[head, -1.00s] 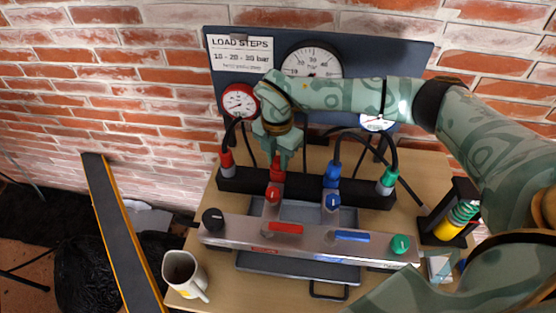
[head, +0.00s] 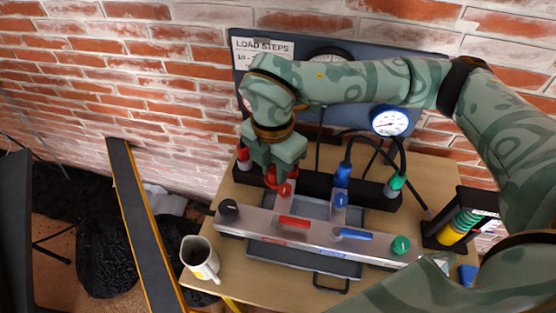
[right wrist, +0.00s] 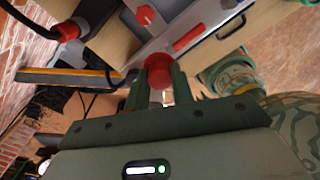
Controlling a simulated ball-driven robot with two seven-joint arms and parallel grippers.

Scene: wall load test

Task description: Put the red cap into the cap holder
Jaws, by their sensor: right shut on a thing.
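My right gripper (head: 279,172) is shut on the red cap (head: 270,180), above the left part of the metal manifold (head: 262,224). In the right wrist view the red cap (right wrist: 157,72) sits between the two fingers of the right gripper (right wrist: 157,85). Whether the cap is clear of the fitting under it cannot be told. A black stand (head: 437,236) with green and yellow round pieces is at the right of the table and looks like the cap holder. My left gripper is not in view.
A red-ended hose (head: 243,158), a blue connector (head: 342,175) and a green connector (head: 396,183) stand along the black rail. A panel with gauges (head: 390,122) stands behind. Red (head: 294,222) and blue (head: 352,234) levers top the manifold.

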